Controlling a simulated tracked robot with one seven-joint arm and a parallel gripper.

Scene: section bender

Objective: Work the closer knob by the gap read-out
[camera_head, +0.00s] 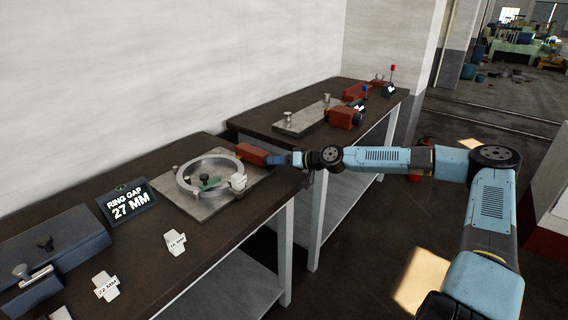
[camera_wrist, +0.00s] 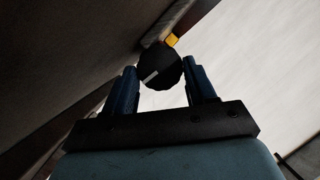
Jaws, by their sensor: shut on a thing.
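The closer knob (camera_wrist: 160,69) is a black round knob with a white mark, between my fingers in the wrist view. My gripper (camera_wrist: 161,82) is shut on it. In the head view my gripper (camera_head: 275,159) meets the end of a red closer block (camera_head: 252,154), and hides the knob there. The gap read-out (camera_head: 128,202) is a dark tilted sign reading "RING GAP 27 MM". A grey metal ring (camera_head: 184,184) lies on a plate (camera_head: 194,209) left of the red block. A green piece (camera_head: 209,183) is inside the ring, and a white piece (camera_head: 238,182) is at its right side.
White tagged pieces lie on the near bench, one marked 22 MM (camera_head: 106,286), another (camera_head: 175,242) too small to read surely. A blue-grey device (camera_head: 60,246) stands at left. A second bench (camera_head: 290,145) behind holds another plate and red blocks.

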